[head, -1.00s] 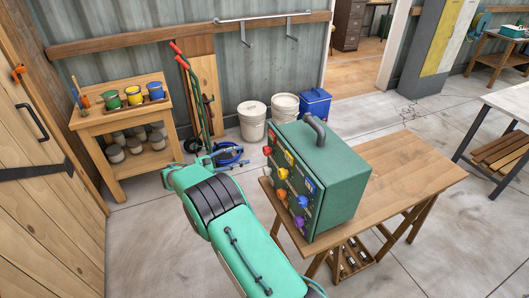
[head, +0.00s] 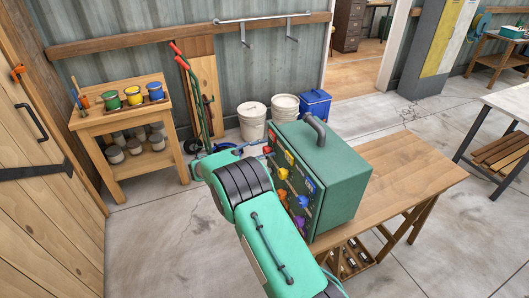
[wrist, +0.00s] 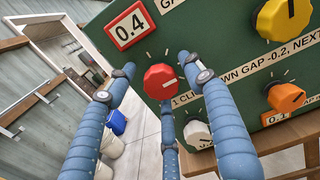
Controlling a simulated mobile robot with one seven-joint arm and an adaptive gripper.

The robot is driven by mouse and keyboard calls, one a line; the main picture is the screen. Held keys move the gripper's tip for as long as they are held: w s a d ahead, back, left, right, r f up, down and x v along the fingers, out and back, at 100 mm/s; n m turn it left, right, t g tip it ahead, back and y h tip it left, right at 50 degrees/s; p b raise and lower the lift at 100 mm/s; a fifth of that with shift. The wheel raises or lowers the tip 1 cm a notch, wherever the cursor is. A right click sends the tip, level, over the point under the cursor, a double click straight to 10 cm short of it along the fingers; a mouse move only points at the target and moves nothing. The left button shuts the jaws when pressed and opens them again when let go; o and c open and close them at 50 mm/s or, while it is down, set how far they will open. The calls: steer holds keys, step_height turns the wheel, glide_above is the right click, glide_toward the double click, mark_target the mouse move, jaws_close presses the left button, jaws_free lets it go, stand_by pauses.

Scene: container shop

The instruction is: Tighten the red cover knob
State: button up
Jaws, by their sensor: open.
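The red knob (wrist: 161,81) is on the front panel of a green box (head: 340,178) on a wooden table. In the head view the red knob (head: 268,149) is small at the panel's left edge. My gripper (wrist: 158,86) has three blue fingers, spread open. In the wrist view their tips appear around the red knob, left, right and below; I see no clear contact. In the head view my gripper (head: 253,146) is just left of the panel.
A yellow knob (wrist: 284,20), an orange knob (wrist: 286,97) and a white knob (wrist: 197,133) are close by on the panel. The wooden table (head: 410,175) is bare right of the box. White buckets (head: 252,120) and a blue container (head: 315,104) stand behind.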

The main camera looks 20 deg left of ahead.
steer(key=c, duration=1.2)
steer(key=shift+o, duration=0.2)
